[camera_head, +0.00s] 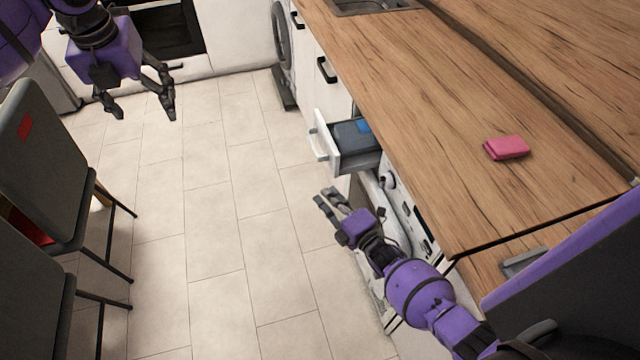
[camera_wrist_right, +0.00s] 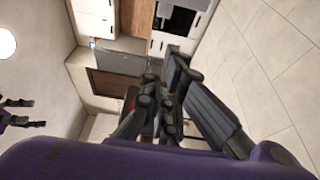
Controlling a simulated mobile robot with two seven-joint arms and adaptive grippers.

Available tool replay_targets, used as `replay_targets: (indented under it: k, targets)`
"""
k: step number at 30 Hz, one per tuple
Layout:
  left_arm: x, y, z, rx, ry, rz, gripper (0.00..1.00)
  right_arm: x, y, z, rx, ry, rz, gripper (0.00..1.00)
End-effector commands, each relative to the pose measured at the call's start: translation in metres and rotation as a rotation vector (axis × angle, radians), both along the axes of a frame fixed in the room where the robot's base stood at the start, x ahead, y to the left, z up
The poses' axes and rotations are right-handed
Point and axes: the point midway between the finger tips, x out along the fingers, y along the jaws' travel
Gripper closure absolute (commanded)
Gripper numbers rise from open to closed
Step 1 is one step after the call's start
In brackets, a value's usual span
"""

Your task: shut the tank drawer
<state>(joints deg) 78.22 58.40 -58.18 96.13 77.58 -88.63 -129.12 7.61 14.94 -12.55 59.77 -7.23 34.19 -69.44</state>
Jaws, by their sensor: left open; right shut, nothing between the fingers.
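The tank drawer (camera_head: 352,146) stands pulled out from the cabinet under the wooden counter. Its white front (camera_head: 320,142) faces left over the floor, and grey and blue contents show inside it. My right gripper (camera_head: 325,200) is shut and empty, below and in front of the drawer in the picture, apart from it. In the right wrist view its fingers (camera_wrist_right: 160,95) are together, and the drawer does not show there. My left gripper (camera_head: 142,108) is open and empty at the upper left, far from the drawer.
A pink folded cloth (camera_head: 506,147) lies on the counter (camera_head: 450,110). A white appliance with a knob (camera_head: 388,180) sits below the counter near the drawer. Dark chairs (camera_head: 50,170) stand at the left. The tiled floor (camera_head: 220,210) between is clear.

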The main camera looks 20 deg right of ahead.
Motion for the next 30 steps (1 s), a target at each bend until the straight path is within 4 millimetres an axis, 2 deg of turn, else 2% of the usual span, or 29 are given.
replay_targets:
  k: [1, 5, 6, 8, 11, 14, 16, 18, 21, 24, 27, 30]
  targets:
    - [0.0, 0.0, 0.0, 0.0, -0.001, 0.0, 0.3, -0.009, -0.003, 0.0, 0.0, 0.0, 0.0, 1.0]
    - [0.0, 0.0, 0.0, 0.0, -0.001, 0.0, 0.3, -0.022, -0.007, 0.001, 0.0, -0.001, 0.0, 1.0]
    - [0.0, 0.0, 0.0, 0.0, -0.001, 0.0, 0.3, -0.023, -0.008, 0.001, 0.001, -0.002, 0.0, 0.95]
    - [0.0, 0.0, 0.0, 0.0, -0.001, 0.0, 0.3, -0.022, -0.008, 0.005, 0.001, -0.009, 0.003, 0.87]
    - [0.0, 0.0, 0.001, 0.0, -0.001, 0.0, 0.3, -0.005, -0.002, 0.022, 0.004, -0.043, 0.012, 0.86]
    - [0.0, 0.0, 0.001, 0.0, -0.001, 0.0, 0.3, 0.03, 0.007, 0.059, 0.013, -0.11, 0.021, 0.86]
    - [0.0, 0.0, 0.001, 0.0, -0.001, 0.0, 0.3, 0.063, 0.012, 0.095, 0.024, -0.164, 0.018, 0.86]
    - [0.0, 0.0, 0.001, 0.0, -0.001, 0.0, 0.3, 0.103, 0.014, 0.13, 0.048, -0.177, -0.008, 0.86]
    - [0.0, 0.0, 0.001, 0.0, -0.001, 0.0, 0.3, 0.16, 0.009, 0.169, 0.137, -0.106, -0.072, 0.86]
    - [0.0, 0.0, 0.001, 0.0, -0.001, 0.0, 0.3, 0.202, 0.004, 0.194, 0.251, 0.002, -0.14, 0.86]
    - [0.0, 0.0, 0.0, 0.0, 0.0, 0.0, 0.3, 0.233, -0.001, 0.211, 0.382, 0.129, -0.212, 0.86]
    - [0.0, 0.0, 0.0, 0.0, 0.0, 0.0, 0.3, 0.253, -0.005, 0.22, 0.517, 0.265, -0.29, 0.86]
